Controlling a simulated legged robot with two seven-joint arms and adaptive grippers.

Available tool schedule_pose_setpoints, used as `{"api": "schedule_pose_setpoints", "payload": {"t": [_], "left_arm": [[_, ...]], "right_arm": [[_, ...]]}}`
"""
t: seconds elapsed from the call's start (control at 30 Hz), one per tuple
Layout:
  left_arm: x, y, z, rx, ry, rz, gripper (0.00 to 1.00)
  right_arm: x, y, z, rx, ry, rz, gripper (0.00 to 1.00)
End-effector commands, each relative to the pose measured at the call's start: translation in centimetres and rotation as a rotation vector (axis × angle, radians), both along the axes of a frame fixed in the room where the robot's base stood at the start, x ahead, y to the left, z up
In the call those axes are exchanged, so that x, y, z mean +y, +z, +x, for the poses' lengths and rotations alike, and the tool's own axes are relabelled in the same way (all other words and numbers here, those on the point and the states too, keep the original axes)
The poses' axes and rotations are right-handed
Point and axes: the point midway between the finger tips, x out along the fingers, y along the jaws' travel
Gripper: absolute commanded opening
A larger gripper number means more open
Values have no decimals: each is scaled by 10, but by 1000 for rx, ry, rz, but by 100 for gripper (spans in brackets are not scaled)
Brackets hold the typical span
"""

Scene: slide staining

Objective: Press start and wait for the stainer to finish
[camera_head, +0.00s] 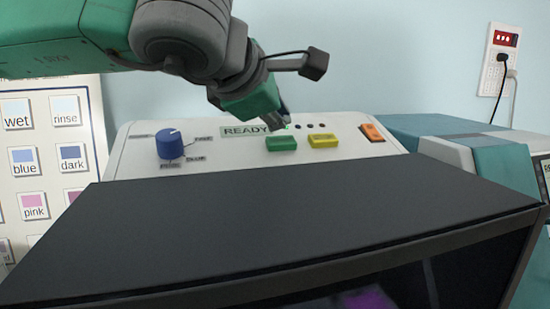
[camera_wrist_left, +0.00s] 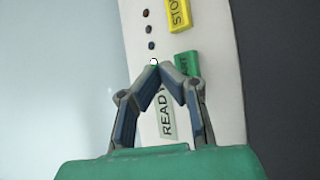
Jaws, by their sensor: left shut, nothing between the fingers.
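The stainer has a white control panel (camera_head: 225,172) behind a dark lid (camera_head: 270,220). On the panel are a green start button (camera_head: 282,144), a yellow stop button (camera_head: 323,140), a READY display (camera_head: 243,130) and a blue dial (camera_head: 169,144). My left gripper (camera_head: 285,124) hangs just behind the green button, fingertips together and empty. In the left wrist view the fingertips (camera_wrist_left: 160,66) meet beside the green button (camera_wrist_left: 187,65), near a lit indicator light (camera_wrist_left: 154,62). The yellow button shows there too (camera_wrist_left: 179,14). I cannot tell whether the fingers touch the panel. My right gripper is out of view.
An orange switch (camera_head: 372,132) sits at the panel's right end. A teal and grey machine (camera_head: 450,145) stands to the right. A chart of stain labels (camera_head: 45,150) is at left. A wall outlet (camera_head: 499,60) with a plugged cable is at upper right.

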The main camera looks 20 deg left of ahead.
Motion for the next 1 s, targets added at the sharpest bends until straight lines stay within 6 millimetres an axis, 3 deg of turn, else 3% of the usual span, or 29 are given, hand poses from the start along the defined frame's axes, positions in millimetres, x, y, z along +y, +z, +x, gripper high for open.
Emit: {"api": "schedule_pose_setpoints", "payload": {"t": [0.2,0.53,1.0], "left_arm": [[3,-13,3,-4,-1,1,0],[10,-14,4,-2,-1,-5,0],[2,-13,4,-3,-2,1,0]], "right_arm": [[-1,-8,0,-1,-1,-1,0],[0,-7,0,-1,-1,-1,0],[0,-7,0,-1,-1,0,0]]}}
